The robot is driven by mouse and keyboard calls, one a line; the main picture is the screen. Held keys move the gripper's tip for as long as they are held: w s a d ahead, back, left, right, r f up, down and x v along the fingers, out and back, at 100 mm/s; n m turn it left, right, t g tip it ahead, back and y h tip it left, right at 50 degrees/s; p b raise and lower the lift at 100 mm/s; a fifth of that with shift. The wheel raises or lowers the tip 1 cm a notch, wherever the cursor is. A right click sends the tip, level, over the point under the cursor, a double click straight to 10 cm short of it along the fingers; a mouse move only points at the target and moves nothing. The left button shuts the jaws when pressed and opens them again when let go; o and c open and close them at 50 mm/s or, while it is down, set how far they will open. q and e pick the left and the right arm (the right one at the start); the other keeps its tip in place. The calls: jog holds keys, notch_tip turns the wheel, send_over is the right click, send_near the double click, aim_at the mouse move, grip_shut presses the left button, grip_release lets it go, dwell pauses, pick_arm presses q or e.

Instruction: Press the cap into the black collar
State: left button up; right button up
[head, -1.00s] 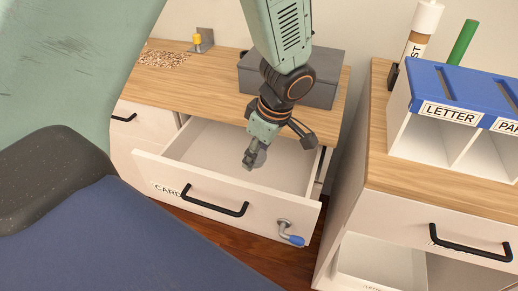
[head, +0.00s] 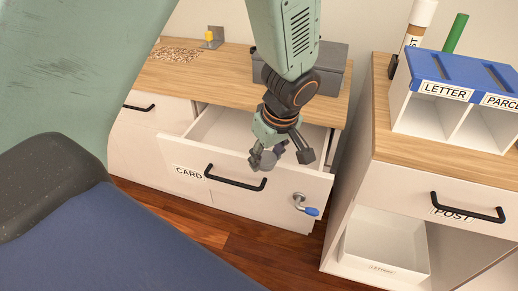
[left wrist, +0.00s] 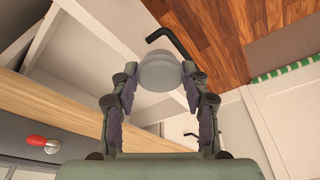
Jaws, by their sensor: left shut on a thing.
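My left gripper (head: 280,157) is shut on a grey round cap (head: 267,160). In the head view they show in front of the open CARD drawer's top edge. In the left wrist view the cap (left wrist: 160,72) sits between the far ends of the fingers of my left gripper (left wrist: 160,84). I cannot pick out the black collar in either view. My right gripper is not in view.
The CARD drawer (head: 225,188) stands open, with a black handle and a blue-tipped lever (head: 306,205). A grey box (head: 325,80) stands on the wooden top behind. At right is a cabinet with a blue-topped sorter (head: 460,70). Wooden floor shows below.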

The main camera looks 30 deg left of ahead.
pick_arm(q)
jog(key=shift+d+m, duration=0.3)
jog(key=shift+m, duration=0.2)
jog(key=m, duration=0.1)
jog(key=w+d+m, duration=0.1)
jog(key=m, duration=0.1)
jog(key=shift+f+t+h, duration=0.1)
jog(key=shift+t+h, duration=0.3)
jog(key=d+m, duration=0.1)
jog(key=m, duration=0.2)
jog(key=w+d+m+t+h, duration=0.1)
jog(key=m, duration=0.2)
jog(key=d+r+m, duration=0.1)
jog(key=m, duration=0.2)
jog(key=shift+w+d+r+h, duration=0.1)
jog(key=shift+w+d+h, duration=0.3)
